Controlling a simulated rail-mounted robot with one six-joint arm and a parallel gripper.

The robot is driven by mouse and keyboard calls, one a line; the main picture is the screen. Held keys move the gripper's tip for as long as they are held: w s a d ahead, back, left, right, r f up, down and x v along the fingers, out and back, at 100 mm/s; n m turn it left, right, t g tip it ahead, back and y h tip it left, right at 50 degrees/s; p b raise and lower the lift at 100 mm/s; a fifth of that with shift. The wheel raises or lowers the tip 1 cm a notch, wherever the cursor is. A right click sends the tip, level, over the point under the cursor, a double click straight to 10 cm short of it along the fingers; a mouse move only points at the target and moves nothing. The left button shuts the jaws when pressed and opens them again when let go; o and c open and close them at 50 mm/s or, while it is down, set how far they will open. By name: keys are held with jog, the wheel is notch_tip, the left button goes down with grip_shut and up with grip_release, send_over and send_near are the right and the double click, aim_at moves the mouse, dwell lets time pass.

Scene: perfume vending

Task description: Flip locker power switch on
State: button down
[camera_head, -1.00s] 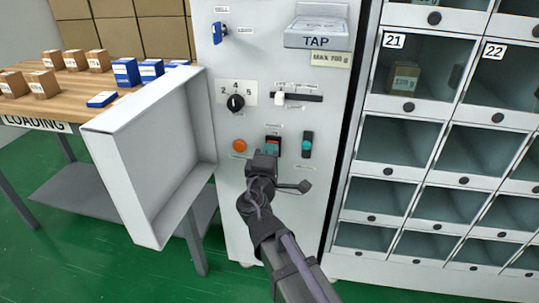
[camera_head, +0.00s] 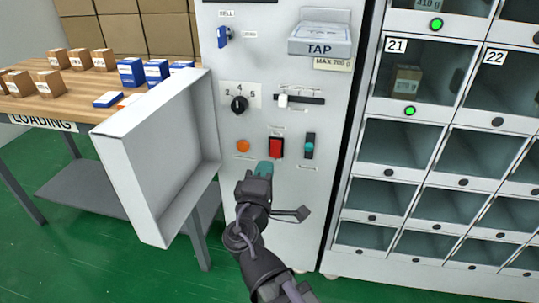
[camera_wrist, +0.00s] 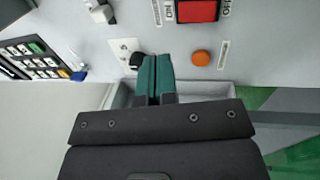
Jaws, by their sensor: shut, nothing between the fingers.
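A red rocker switch (camera_head: 276,147) sits in a dark frame on the white control panel (camera_head: 300,215). In the wrist view the red switch (camera_wrist: 198,10) is cut off by the top edge, with ON and OFF labels at its sides. In the wrist view my gripper's teal fingers (camera_wrist: 154,78) are shut together and empty. Green lamps (camera_head: 410,111) glow on locker 21 and the door above it.
An orange button (camera_head: 243,146) is left of the switch and a teal switch (camera_head: 309,146) right. A black dial (camera_head: 239,104) and slider (camera_head: 284,101) are above.

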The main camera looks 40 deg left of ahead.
jog(key=s, duration=0.1)
jog(key=s+d, duration=0.1)
jog(key=s, duration=0.1)
jog(key=shift+d+r, duration=0.2)
jog(key=shift+r, duration=0.1)
jog(key=w+d+f+m+g+h, duration=0.45)
jog(key=d+f+m+g, duration=0.35)
jog(key=d, duration=0.5)
jog(key=w+d+f+m+g+h, duration=0.3)
jog(key=d+f+m+g+h, duration=0.3)
jog(key=d+f, duration=0.5)
jog(key=w+d+f+m+g+y, duration=0.15)
jog(key=d+m, duration=0.25)
jog(key=d, duration=0.8)
jog(key=w+d+m+g+y, duration=0.1)
jog(key=d+m+g, duration=0.3)
jog(key=d, duration=0.9)
notch_tip(320, 180, up, 38)
jog(key=t+p, duration=0.1)
jog(key=p, duration=3.7)
jog(key=shift+s+a+m, duration=0.2)
jog(key=shift+a+m, duration=0.1)
jog(key=shift+a, duration=0.05)
